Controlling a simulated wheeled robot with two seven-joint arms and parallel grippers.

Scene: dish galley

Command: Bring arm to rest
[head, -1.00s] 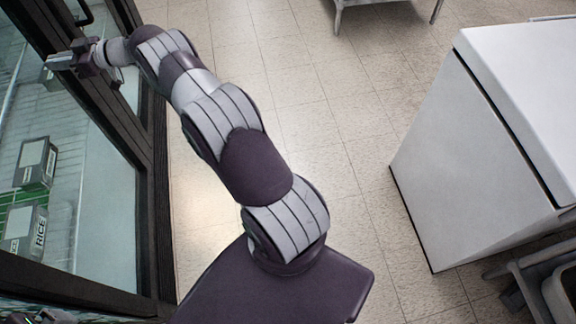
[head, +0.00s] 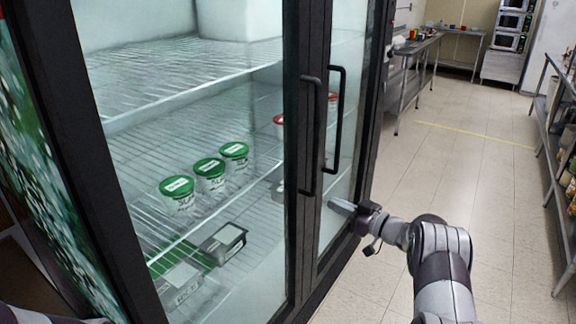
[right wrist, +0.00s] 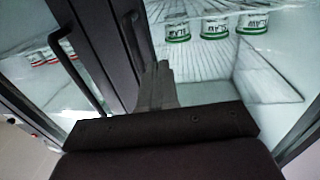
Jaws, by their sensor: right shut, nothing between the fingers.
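My right arm (head: 440,262) reaches in from the lower right in the head view. Its right gripper (head: 338,205) is shut and empty, pointing left at the lower part of the cooler's right glass door, close to the dark frame. I cannot tell whether it touches the door. In the right wrist view the fingers (right wrist: 157,80) are together with nothing between them, and the cooler doors are before them. My left gripper is not in view.
A glass-door cooler (head: 297,140) with two black handles (head: 335,120) looks closed. Green-lidded tubs (head: 210,176) and a dark box (head: 222,243) are inside. A steel table (head: 412,62) stands farther back, and a shelf rack (head: 560,130) at right. The aisle floor (head: 470,170) between is clear.

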